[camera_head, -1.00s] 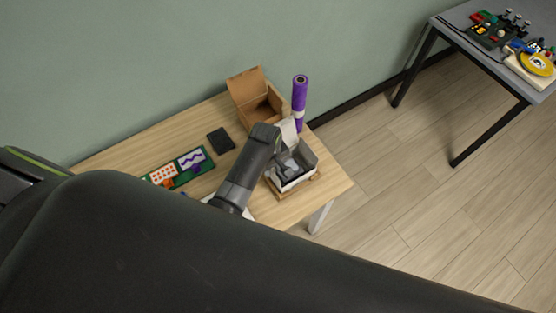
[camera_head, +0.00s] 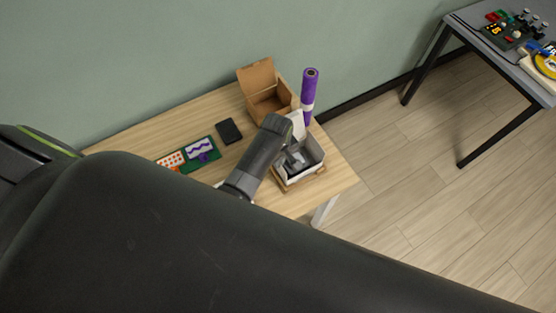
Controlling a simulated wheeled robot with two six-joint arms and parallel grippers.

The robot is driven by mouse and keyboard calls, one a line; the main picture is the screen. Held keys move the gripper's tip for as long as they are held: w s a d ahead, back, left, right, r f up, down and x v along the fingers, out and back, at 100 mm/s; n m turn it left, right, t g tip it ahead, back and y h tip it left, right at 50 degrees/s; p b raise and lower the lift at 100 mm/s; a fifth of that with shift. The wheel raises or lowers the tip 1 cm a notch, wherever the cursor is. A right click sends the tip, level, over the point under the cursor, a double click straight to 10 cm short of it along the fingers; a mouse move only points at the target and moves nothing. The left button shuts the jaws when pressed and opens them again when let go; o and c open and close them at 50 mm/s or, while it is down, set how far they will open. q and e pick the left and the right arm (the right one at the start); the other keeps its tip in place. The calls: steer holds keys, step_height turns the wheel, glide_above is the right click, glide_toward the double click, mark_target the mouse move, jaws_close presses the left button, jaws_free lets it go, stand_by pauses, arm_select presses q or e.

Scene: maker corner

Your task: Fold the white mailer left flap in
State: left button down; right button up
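The white mailer (camera_head: 316,167) stands open near the right end of the wooden table, with white outer walls and a grey inside. One white flap (camera_head: 297,120) stands up at its back, partly behind my arm. My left gripper (camera_head: 293,161) is over the mailer's left part, its fingers pointing down at or into the opening. The fingers are small and blend with the grey inside, so I cannot tell whether they are open or touching a flap. The mailer's left side is mostly hidden by my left arm. My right gripper is not in view.
An open brown carton (camera_head: 268,101) and an upright purple roll (camera_head: 309,95) stand close behind the mailer. A black flat object (camera_head: 228,131) and a green board (camera_head: 187,155) lie to the left. My own dark arm fills the foreground. A grey table (camera_head: 470,42) stands far right.

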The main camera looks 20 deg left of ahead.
arm_select(q)
steer(key=w+g+y+b, duration=0.1)
steer(key=g, duration=0.1)
steer(key=w+d+g+y+b, duration=0.1)
steer(key=g+y, duration=0.1)
steer(key=shift+d+f+b, duration=0.2)
steer(key=shift+f+b, duration=0.2)
steer(key=shift+d+g+y+b, duration=0.1)
steer(key=shift+g+y+b, duration=0.4)
steer(key=shift+b, duration=0.25)
steer(key=c, duration=1.7)
jaws_free()
